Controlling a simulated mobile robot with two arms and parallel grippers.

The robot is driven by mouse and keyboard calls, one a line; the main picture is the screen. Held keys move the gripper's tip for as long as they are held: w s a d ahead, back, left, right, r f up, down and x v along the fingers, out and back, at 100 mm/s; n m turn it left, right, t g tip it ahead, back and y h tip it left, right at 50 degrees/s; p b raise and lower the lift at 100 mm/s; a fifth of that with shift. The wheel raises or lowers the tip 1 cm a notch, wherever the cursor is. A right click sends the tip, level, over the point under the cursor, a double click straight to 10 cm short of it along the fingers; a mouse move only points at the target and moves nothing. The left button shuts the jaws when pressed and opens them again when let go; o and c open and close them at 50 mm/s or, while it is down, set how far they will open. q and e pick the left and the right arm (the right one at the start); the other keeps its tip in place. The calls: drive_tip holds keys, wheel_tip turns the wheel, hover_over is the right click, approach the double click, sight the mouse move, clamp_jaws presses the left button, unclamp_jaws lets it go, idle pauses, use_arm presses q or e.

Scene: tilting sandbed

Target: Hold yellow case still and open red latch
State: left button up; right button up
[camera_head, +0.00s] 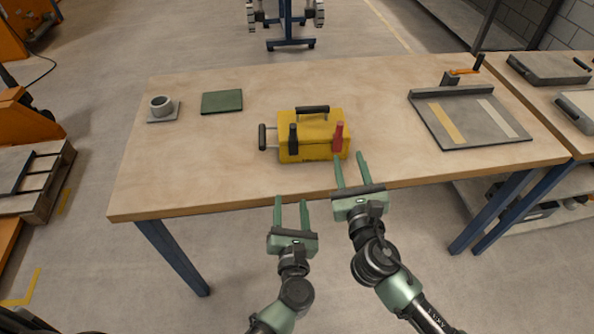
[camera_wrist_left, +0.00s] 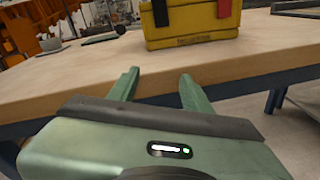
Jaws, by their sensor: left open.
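The yellow case (camera_head: 316,132) stands upright and closed on the table, with a black handle on top and a grey-and-black side handle at its left. Its red latch (camera_head: 338,138) is on the front right and a black latch (camera_head: 293,139) is on the front left. The wrist view shows the case's lower front (camera_wrist_left: 190,22), the red latch (camera_wrist_left: 224,8) and the black latch (camera_wrist_left: 160,12). My left gripper (camera_head: 291,199) is open and empty, short of the table's front edge. My right gripper (camera_head: 349,156) is open, its fingertips near the case's front right corner; contact cannot be told.
The wooden table (camera_head: 220,160) has a grey cup on a small plate (camera_head: 162,107) and a green mat (camera_head: 222,102) at left. A grey tray (camera_head: 470,117) with two strips lies at right. The tabletop left and right of the case is clear.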

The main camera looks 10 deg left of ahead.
use_arm(q)
drive_tip(key=r+n, duration=0.2)
drive_tip(key=w+r+n+y, duration=0.1)
drive_tip(key=r+n, duration=0.1)
drive_tip(key=shift+a+r, duration=0.15)
drive_tip(key=shift+r, duration=0.1)
approach(294, 143)
drive_tip(key=shift+t, duration=0.3)
drive_tip(key=x, duration=0.8)
drive_tip(key=shift+a+f, duration=0.1)
drive_tip(key=shift+f, duration=0.05)
clamp_jaws()
idle(0.4)
